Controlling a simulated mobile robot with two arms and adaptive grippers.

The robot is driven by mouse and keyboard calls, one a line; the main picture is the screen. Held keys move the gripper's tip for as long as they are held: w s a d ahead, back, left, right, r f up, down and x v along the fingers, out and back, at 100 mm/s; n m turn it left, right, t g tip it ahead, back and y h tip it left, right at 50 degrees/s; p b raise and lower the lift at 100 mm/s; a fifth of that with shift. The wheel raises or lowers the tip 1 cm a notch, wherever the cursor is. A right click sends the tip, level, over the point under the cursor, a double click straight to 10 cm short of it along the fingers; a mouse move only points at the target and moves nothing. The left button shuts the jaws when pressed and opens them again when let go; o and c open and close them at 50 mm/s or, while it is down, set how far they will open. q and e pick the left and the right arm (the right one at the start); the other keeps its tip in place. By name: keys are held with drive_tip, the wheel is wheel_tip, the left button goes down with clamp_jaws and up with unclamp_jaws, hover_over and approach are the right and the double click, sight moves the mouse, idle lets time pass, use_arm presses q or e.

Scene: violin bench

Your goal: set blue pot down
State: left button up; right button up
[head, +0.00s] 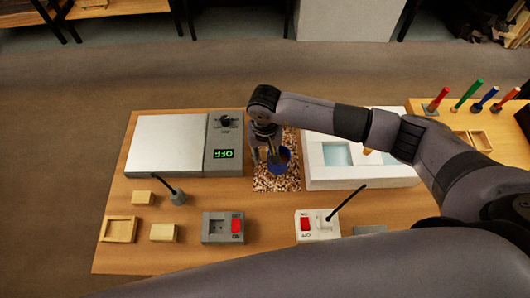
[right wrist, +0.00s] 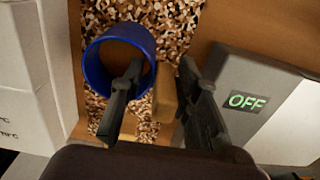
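The blue pot (head: 280,162) is on the speckled mat (head: 276,184) in the middle of the bench. In the right wrist view the round blue pot (right wrist: 146,43) shows a brown inside and a tan block-like handle (right wrist: 166,95) on its near side. My right gripper (head: 266,156) points down at the pot. In the right wrist view its fingers (right wrist: 161,66) stand apart on either side of the handle, with gaps showing, and the left finger overlaps the pot's rim. My left gripper is not in view.
A grey hotplate (head: 165,143) reading OFF stands left of the mat. A white basin unit (head: 315,172) stands right of it. Switch boxes (head: 222,227) and wooden blocks (head: 143,198) lie along the front. Coloured-handled tools (head: 467,95) stand at the far right.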

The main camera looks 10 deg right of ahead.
drive_tip(key=shift+o, duration=0.7)
drive_tip(key=shift+r, duration=0.1)
drive_tip(key=shift+r+p, duration=0.25)
drive_tip(key=shift+p, duration=0.1)
wheel_tip(320, 180, up, 10)
drive_tip(key=b, duration=0.3)
drive_tip(key=shift+r, duration=0.85)
